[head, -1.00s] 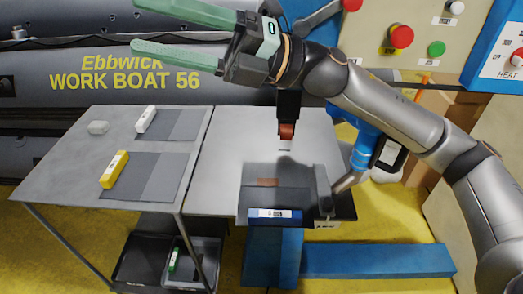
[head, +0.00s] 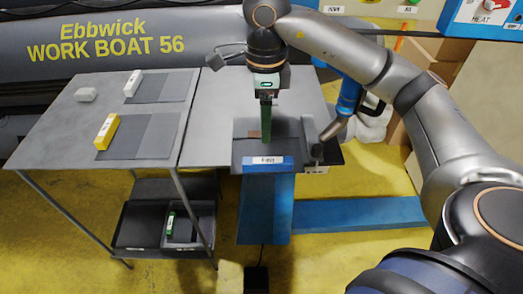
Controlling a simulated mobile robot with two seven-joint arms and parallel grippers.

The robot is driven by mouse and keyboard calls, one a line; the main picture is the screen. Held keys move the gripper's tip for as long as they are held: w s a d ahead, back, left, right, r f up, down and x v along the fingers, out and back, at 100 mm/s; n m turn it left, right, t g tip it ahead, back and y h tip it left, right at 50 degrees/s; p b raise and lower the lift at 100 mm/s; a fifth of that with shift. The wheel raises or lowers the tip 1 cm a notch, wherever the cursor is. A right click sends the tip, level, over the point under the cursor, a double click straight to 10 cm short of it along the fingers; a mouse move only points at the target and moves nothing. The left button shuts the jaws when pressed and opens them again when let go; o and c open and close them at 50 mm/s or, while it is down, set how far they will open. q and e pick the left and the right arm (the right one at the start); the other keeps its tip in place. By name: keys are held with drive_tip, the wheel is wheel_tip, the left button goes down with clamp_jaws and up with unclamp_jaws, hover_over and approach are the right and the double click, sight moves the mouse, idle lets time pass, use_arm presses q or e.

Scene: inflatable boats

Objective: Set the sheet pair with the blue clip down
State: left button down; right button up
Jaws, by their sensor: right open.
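The sheet pair (head: 285,146), grey, lies at the front of the right-hand table, with the blue clip (head: 267,163) along its near edge. The clip carries a white label. A small brown patch (head: 253,134) shows on the sheets. My right gripper (head: 266,138) points straight down over the pair, behind the clip. Its green fingers are seen nearly edge-on, and nothing shows held in them. I cannot tell whether the fingertips touch the sheets. My left gripper is not in view.
Sheet pairs with a yellow clip (head: 107,131) and a white clip (head: 132,83) lie on the left table (head: 60,135). A blue-handled hot-air tool (head: 347,98) stands right of the pair. A bin below holds a green clip (head: 171,222).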

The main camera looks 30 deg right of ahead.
hover_over(268, 160)
drive_tip(key=f, duration=0.7)
drive_tip(key=shift+a, duration=0.35)
drive_tip(key=f, duration=0.5)
drive_tip(key=shift+d+p, duration=0.25)
drive_tip(key=shift+p, duration=0.15)
clamp_jaws()
